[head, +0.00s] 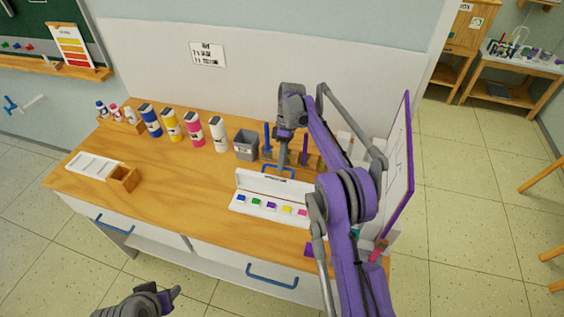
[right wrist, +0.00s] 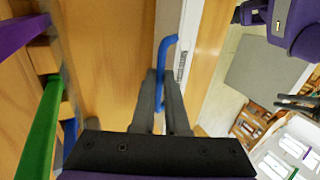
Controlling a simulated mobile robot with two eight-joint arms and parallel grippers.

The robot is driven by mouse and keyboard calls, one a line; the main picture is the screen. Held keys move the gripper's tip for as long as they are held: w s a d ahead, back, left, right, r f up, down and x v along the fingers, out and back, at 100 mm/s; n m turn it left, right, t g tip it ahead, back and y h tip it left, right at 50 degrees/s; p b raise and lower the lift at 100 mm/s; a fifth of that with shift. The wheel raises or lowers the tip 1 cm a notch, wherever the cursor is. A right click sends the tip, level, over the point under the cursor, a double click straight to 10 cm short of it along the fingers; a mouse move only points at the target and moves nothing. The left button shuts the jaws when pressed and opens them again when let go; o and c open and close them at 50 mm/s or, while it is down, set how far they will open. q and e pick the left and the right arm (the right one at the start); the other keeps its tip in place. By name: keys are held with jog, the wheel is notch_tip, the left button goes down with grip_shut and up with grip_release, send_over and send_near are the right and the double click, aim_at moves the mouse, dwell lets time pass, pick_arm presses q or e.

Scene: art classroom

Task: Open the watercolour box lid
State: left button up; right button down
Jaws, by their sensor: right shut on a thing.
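The white watercolour box (head: 239,207) lies on the wooden table, with a row of coloured paint pans showing inside. Its lid (head: 262,183) is raised at the back of the box. A blue handle (head: 268,168) shows at the lid's upper edge. My right gripper (head: 281,165) reaches down from above and is shut on the handle. In the right wrist view the blue handle (right wrist: 164,62) is between the fingers of my right gripper (right wrist: 163,82). My arm hides the box's right end. My left gripper (head: 172,294) is low in front of the table, away from the box.
A grey bin (head: 246,150) and several paint bottles (head: 194,130) stand along the table's back. A white palette (head: 91,165) and a small wooden box (head: 123,178) are at the left. A purple-edged board (head: 399,160) stands at the right. The table's middle left is clear.

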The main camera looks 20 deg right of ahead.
jog(key=c, duration=0.9)
grip_release()
jog(key=shift+r, duration=0.1)
pick_arm(q)
jog(key=shift+t, duration=0.3)
jog(key=w+r+p, duration=0.2)
jog(key=r, duration=0.1)
jog(key=r+p, duration=0.1)
jog(key=r, duration=0.1)
jog(key=shift+w, duration=0.4)
pick_arm(e)
jog(key=v, duration=1)
jog(key=shift+w+r, duration=0.2)
jog(key=shift+r, duration=0.1)
pick_arm(q)
jog(key=shift+s, duration=0.15)
pick_arm(e)
jog(key=shift+s, duration=0.1)
